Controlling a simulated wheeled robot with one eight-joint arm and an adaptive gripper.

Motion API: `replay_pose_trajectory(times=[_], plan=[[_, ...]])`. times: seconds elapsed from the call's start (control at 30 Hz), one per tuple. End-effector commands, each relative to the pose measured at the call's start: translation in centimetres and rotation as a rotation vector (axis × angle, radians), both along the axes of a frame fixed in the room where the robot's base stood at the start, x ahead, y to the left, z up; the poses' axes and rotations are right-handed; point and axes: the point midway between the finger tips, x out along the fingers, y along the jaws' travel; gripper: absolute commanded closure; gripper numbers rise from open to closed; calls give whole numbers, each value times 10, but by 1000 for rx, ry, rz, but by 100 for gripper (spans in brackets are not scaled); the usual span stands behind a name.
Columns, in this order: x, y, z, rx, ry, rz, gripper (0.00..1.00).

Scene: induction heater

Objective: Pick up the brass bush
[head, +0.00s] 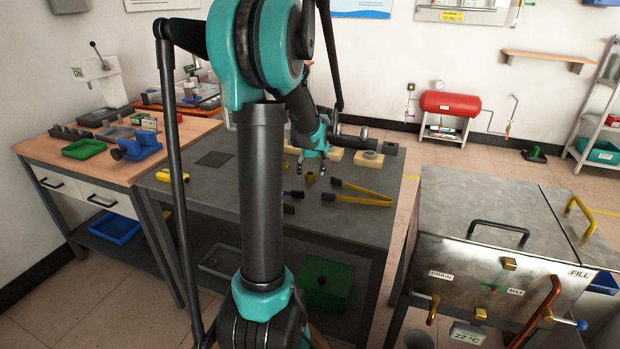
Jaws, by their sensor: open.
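Two small brass-coloured pieces stand close together on the grey bench (215,190). One brass piece (310,177) is nearer to me, and the other (328,170) is just behind it to the right. Both look like short bushes, and I cannot tell which is the brass bush of the task. My gripper (312,160) is open and points down just above and behind them. I cannot see anything between its fingers. Contact with either piece is too small to make out.
A ring on a wooden block (369,158) sits behind right. A metal tank (480,255) stands at right. The bench's front left is mostly clear.

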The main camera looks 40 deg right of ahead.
Motion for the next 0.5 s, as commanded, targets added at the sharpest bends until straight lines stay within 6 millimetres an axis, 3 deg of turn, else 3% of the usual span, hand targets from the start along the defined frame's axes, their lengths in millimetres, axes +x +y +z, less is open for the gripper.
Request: replay_pose_trajectory(times=[0.17, 0.4, 0.5], plan=[[6, -3, -15, 0, 0, 0, 42], [6, -3, -16, 0, 0, 0, 42], [6, -3, -16, 0, 0, 0, 52]])
